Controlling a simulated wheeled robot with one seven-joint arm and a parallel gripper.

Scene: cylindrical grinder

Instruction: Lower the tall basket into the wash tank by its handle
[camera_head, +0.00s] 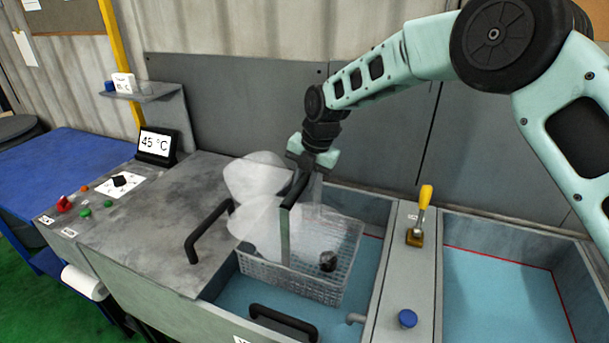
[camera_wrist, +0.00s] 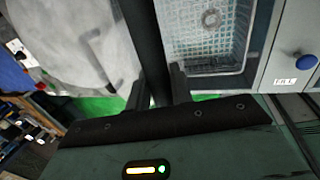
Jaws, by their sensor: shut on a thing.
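The tall basket (camera_head: 290,282) is a pale grey mesh box with an upright post and a dark bar handle (camera_head: 296,188). It hangs within the opening of the left tank (camera_head: 228,300), which holds blue liquid. Its whole front wall shows; I cannot tell whether its bottom touches the liquid. A small dark part (camera_head: 328,260) lies inside. My gripper (camera_head: 310,165) is shut on the handle above the basket. In the wrist view, the dark handle bar (camera_wrist: 148,45) runs between the fingers (camera_wrist: 158,90), and the basket (camera_wrist: 208,40) shows below. White steam hides part of the handle and basket.
A black handle (camera_head: 283,320) is at the tank's front, another (camera_head: 207,232) on the grey lid at left. The divider (camera_head: 400,265) carries a yellow-handled lever (camera_head: 422,205) and a blue knob (camera_head: 407,318). A second tank (camera_head: 500,290) lies right. A display (camera_head: 155,144) reads 45 °C.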

